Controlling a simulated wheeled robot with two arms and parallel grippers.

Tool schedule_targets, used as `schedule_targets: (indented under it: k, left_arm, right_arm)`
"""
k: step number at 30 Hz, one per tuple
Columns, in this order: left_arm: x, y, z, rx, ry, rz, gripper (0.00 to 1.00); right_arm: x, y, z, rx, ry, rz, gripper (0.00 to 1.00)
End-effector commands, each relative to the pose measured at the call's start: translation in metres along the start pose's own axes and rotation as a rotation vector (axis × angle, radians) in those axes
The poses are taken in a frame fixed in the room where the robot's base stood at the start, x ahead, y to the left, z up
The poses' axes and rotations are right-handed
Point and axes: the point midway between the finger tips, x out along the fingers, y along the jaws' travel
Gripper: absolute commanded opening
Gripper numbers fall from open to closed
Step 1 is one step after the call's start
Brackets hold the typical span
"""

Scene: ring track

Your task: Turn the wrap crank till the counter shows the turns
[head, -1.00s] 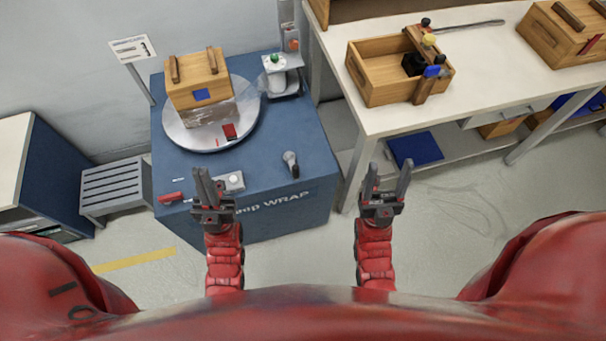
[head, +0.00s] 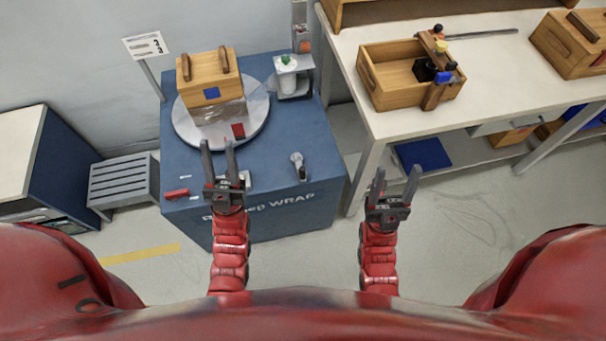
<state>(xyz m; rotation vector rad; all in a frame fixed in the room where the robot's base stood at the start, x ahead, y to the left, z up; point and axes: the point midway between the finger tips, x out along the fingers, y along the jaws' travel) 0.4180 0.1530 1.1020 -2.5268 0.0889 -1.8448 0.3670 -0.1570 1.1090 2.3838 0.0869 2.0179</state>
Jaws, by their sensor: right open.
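The wrap crank (head: 299,166), a small grey and black handle, stands on the front right of the blue wrap station (head: 320,160). A wooden crate (head: 208,75) with a blue patch and clear film around its lower part sits on the round grey turntable (head: 185,130). A small light box (head: 246,179), perhaps the counter, is partly hidden behind my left gripper (head: 217,146); no digits are readable. The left gripper is open and empty, left of the crank and apart from it. My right gripper (head: 397,172) is open and empty, over the floor right of the station.
A sign (head: 146,46) with dark marks stands behind the station's left. A red tool (head: 177,194) lies on its front left edge. A white bench (head: 400,121) with an open wooden crate (head: 390,92) is at right. A grey slatted stool (head: 122,181) stands left.

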Motion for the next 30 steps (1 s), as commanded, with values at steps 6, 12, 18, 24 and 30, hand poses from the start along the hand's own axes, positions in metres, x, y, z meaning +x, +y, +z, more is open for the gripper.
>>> schedule_targets:
  k: [6, 12, 18, 24, 30]
  left_arm:
    - [0.015, 0.017, 0.159, -0.037, -0.459, -0.003, 0.6]
    - [-0.013, 0.047, 0.29, -0.074, -0.943, 0.014, 0.6]
    - [-0.067, 0.084, 0.366, -0.105, -1.422, 0.053, 0.6]
    - [-0.124, 0.121, 0.38, -0.115, -1.9, 0.116, 0.6]
    - [-0.162, 0.146, 0.336, -0.087, -2.363, 0.2, 0.6]
  right_arm:
    - [0.006, 0.0, -0.001, 0.0, 0.0, 0.0, 0.6]
    - [0.011, 0.001, -0.002, 0.0, 0.0, 0.0, 0.6]
    - [0.016, 0.001, -0.003, 0.0, 0.0, 0.0, 0.6]
    - [0.02, 0.001, -0.004, 0.0, 0.0, 0.0, 0.6]
    - [0.025, 0.001, -0.004, 0.0, 0.0, 0.0, 0.6]
